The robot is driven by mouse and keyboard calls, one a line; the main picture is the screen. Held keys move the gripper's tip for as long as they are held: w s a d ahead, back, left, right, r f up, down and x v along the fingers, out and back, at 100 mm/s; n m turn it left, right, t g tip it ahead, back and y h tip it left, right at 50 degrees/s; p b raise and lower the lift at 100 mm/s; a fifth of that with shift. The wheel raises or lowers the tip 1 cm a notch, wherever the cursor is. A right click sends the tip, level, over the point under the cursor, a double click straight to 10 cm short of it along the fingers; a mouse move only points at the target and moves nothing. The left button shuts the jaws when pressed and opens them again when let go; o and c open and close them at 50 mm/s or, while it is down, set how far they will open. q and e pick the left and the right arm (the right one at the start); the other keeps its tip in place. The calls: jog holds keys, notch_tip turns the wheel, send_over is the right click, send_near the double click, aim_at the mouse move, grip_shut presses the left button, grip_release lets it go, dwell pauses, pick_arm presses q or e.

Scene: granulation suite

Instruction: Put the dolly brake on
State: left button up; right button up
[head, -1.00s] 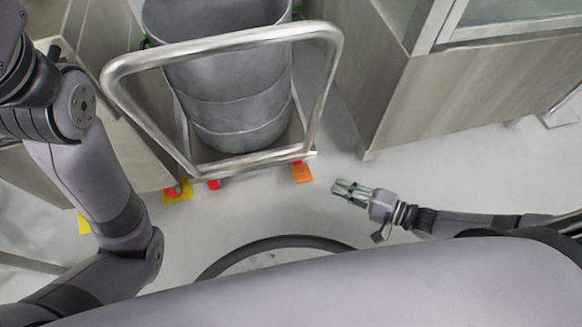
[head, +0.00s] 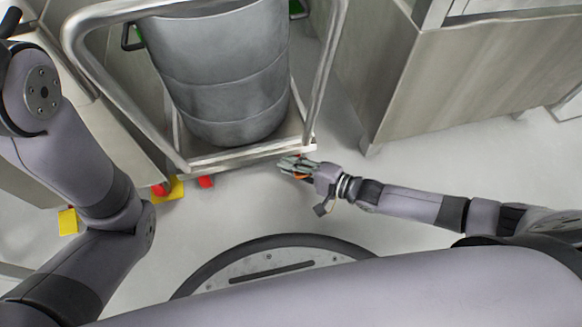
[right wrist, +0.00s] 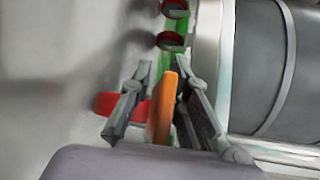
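The dolly (head: 215,160) is a metal frame with a tall bent handle and carries a grey drum (head: 225,80). My right gripper (head: 284,164) is low at the dolly's front right corner. In the right wrist view my right gripper (right wrist: 162,78) has its fingers apart, one on each side of an upright orange flap (right wrist: 163,105), seemingly the brake pedal. The flap appears closer to the right finger; I cannot tell whether they touch. A red part (right wrist: 115,104) shows behind the left finger. In the head view the gripper mostly hides the flap. My left gripper is out of view.
Red casters (head: 205,181) and yellow pieces (head: 68,221) show low at the left. In the right wrist view, dark red round parts (right wrist: 172,40) lie along a green strip. The floor before the dolly is clear.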

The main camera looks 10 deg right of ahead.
jog(key=shift+c, duration=0.6)
grip_shut()
jog(key=shift+f, duration=0.15)
jog(key=n+t+b, duration=0.1)
jog(key=f+n+y+b, duration=0.1)
jog(key=b, duration=0.1)
jog(key=shift+s+t+y, duration=0.1)
jog(key=shift+t+y, duration=0.2)
jog(key=shift+t, duration=0.1)
jog(key=shift+n+t+y+b, duration=0.45)
jog(key=shift+n+b, duration=0.35)
jog(key=shift+b, duration=0.45)
jog(key=shift+n+t+y+b, duration=0.25)
jog(key=shift+n+y+b, duration=0.4)
jog(key=shift+n+b, duration=0.15)
jog(key=shift+r, duration=0.1)
